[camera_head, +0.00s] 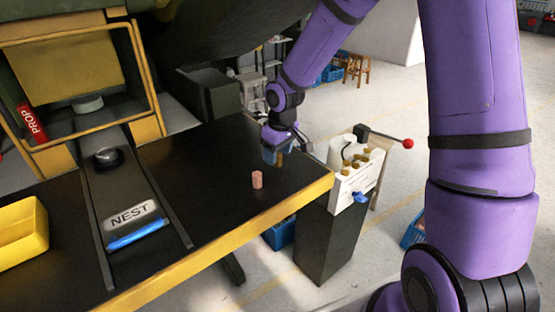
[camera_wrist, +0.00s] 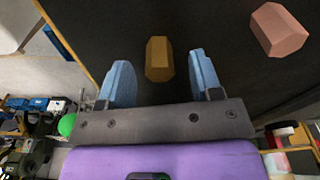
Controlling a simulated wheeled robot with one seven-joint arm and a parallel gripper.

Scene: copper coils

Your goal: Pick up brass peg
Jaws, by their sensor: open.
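The brass peg (camera_wrist: 158,60) is a short golden hexagonal piece on the black tabletop. In the wrist view it lies just beyond and between the two blue fingertips of my gripper (camera_wrist: 160,80). My gripper is open, and neither finger appears to touch the peg. In the head view my gripper (camera_head: 273,157) is low over the right part of the table, and the peg (camera_head: 280,160) is mostly hidden by it. A pink copper-coloured peg (camera_head: 257,180) stands on the table nearer the front edge; it also shows at the upper right of the wrist view (camera_wrist: 280,30).
The black table (camera_head: 215,220) has a yellow front edge. A NEST plate (camera_head: 133,215) with a blue bar lies between rails on the left, beside a yellow bin (camera_head: 22,232). A white box with a red-knobbed lever (camera_head: 407,143) stands off the table's right end.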

